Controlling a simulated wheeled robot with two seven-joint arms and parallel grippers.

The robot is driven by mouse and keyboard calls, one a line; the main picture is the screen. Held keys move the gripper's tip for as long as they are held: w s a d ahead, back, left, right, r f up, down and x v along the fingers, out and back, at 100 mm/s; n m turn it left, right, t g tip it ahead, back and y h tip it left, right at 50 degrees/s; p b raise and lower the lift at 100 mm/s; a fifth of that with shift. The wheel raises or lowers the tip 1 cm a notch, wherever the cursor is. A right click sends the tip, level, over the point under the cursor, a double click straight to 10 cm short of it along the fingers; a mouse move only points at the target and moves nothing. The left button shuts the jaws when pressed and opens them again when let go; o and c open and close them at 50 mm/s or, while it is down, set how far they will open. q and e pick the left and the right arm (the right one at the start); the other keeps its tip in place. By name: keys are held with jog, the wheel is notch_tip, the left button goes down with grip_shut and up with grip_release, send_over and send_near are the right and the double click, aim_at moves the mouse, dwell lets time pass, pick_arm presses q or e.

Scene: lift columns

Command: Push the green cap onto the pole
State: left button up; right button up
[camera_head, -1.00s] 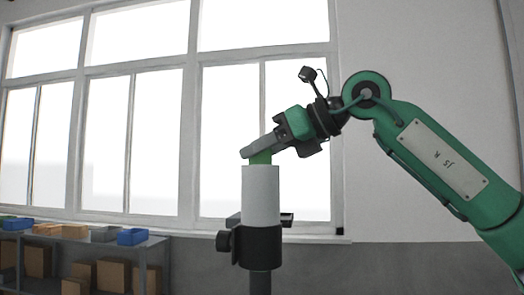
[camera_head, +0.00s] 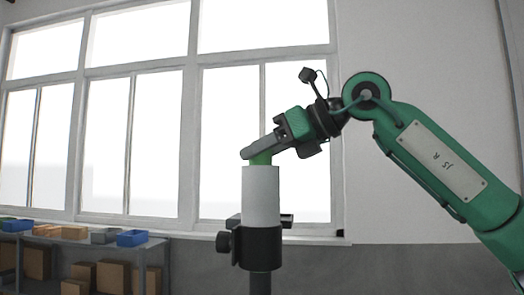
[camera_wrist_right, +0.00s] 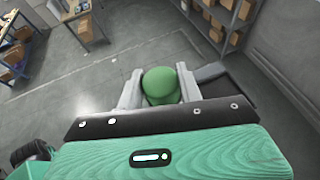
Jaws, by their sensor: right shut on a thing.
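The green cap (camera_head: 261,158) is at the top of the white pole (camera_head: 261,195), which stands upright in a black clamp (camera_head: 257,246). My right gripper (camera_head: 252,152) comes in from the right, tilted downward, and is shut on the cap. In the right wrist view the cap (camera_wrist_right: 161,86) sits between the two grey fingers (camera_wrist_right: 158,92). The cap's lower part is hidden, so I cannot tell how deep it sits on the pole. My left gripper is not in view.
A shelf (camera_head: 150,243) with blue bins (camera_head: 132,238) and cardboard boxes (camera_head: 112,276) stands at the lower left under a large window. The space around the pole's upper part is clear.

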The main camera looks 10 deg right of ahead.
jog(key=shift+a+f, duration=0.1)
jog(key=shift+f, duration=0.15)
jog(key=o, duration=1.5)
jog(key=shift+r, duration=0.1)
jog(key=shift+r, duration=0.2)
jog(key=shift+r+p, duration=0.65)
jog(key=shift+r, duration=0.1)
jog(key=shift+r, duration=0.2)
jog(key=shift+r+p, duration=2)
jog(key=shift+r, duration=0.45)
